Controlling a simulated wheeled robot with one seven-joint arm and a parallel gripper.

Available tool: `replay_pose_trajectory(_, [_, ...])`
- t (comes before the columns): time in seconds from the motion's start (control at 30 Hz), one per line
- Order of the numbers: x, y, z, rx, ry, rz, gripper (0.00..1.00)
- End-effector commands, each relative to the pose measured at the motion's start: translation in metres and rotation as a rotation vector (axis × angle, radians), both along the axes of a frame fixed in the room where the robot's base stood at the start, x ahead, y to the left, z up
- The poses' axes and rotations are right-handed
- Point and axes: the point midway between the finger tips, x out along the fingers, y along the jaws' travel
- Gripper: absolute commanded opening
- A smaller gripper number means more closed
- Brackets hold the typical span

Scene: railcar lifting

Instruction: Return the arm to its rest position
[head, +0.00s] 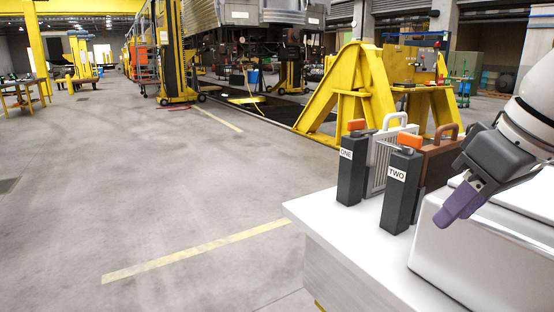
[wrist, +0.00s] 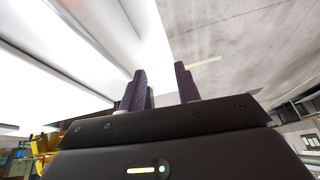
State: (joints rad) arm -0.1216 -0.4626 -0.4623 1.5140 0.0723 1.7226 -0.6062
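My gripper (head: 458,208) is at the right of the head view, its purple fingers tilted down to the left in front of a glossy white box (head: 470,262). In the wrist view the two purple fingers (wrist: 162,86) stand apart with a gap between them, and I see nothing held. A small dark shape shows beside the left finger there; I cannot tell what it is. Part of my white arm shows at the right edge of the head view, and the rest of it is out of frame.
On the white tabletop (head: 317,212) stand two dark upright units with orange tops, labelled ONE (head: 350,178) and TWO (head: 400,195). Behind them are a white-handled slatted case (head: 385,150) and a brown-handled case (head: 440,160). A yellow stand (head: 350,95) lies beyond. Open floor is left.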

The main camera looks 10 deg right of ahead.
Motion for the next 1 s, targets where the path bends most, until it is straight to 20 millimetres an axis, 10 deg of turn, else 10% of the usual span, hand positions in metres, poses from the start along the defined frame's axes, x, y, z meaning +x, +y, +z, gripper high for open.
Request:
replay_pose_trajectory(0.6, [0.010, 0.118, -0.236, -0.021, -0.064, -0.282, 0.33])
replay_pose_trajectory(1.0, [0.006, 0.124, -0.257, -0.024, -0.077, -0.308, 0.33])
